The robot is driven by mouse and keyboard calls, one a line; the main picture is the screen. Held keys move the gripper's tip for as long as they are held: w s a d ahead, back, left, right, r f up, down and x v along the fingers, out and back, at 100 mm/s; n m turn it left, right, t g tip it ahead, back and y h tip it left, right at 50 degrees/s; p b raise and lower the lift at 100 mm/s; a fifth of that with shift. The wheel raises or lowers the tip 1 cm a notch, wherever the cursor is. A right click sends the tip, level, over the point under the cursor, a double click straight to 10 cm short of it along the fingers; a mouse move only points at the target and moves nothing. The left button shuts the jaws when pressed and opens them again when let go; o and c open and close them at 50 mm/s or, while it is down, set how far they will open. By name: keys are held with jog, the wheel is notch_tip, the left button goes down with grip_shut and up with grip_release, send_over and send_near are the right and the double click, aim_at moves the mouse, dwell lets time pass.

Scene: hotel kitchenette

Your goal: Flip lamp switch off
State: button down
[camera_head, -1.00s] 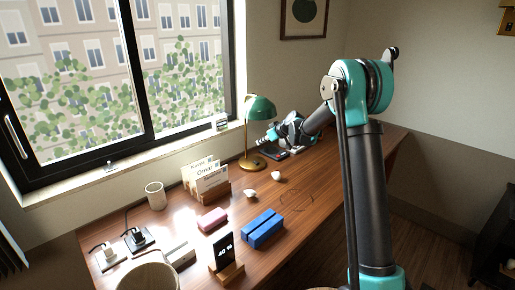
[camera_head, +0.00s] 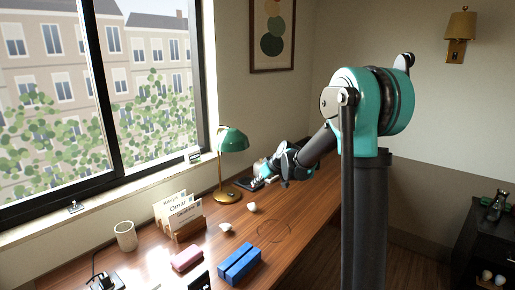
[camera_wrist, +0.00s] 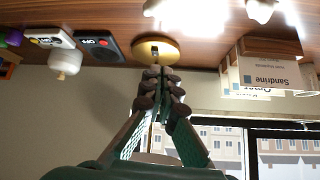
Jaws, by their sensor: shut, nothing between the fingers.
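The desk lamp has a green shade (camera_head: 232,140), a brass stem and a round brass base (camera_head: 228,197), and stands upright near the window sill. In the wrist view, which is upside down, the brass base (camera_wrist: 172,53) has a small dark part at its middle. My gripper (camera_head: 260,167) is shut and empty, just right of the lamp stem. In the wrist view its fingertips (camera_wrist: 160,72) overlap the edge of the base; I cannot tell if they touch. Beside the base lies a black switch box (camera_wrist: 97,42) marked OFF.
A pale labelled switch piece (camera_wrist: 48,40) with a white knob lies beyond the black box. A name-card holder (camera_head: 188,228), a white mug (camera_head: 125,236), a pink block (camera_head: 187,257), blue blocks (camera_head: 240,262) and small white cups (camera_head: 226,228) stand on the desk.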

jog(key=s+d+f+m+h, duration=0.2)
jog(key=s+d, duration=0.4)
jog(key=s, duration=0.6)
jog(key=s+d+f+m+g+h, duration=0.1)
jog(key=s+d+f+m+h, duration=0.1)
jog(key=s+d, duration=0.5)
jog(key=s+d+f+m+h, duration=0.2)
jog(key=s+d+f, duration=0.4)
jog(key=s, duration=1.1)
jog(key=shift+s+d+m+g, duration=0.3)
jog(key=shift+d+m+g, duration=0.1)
jog(key=shift+d+m, duration=0.45)
jog(key=shift+a, duration=0.25)
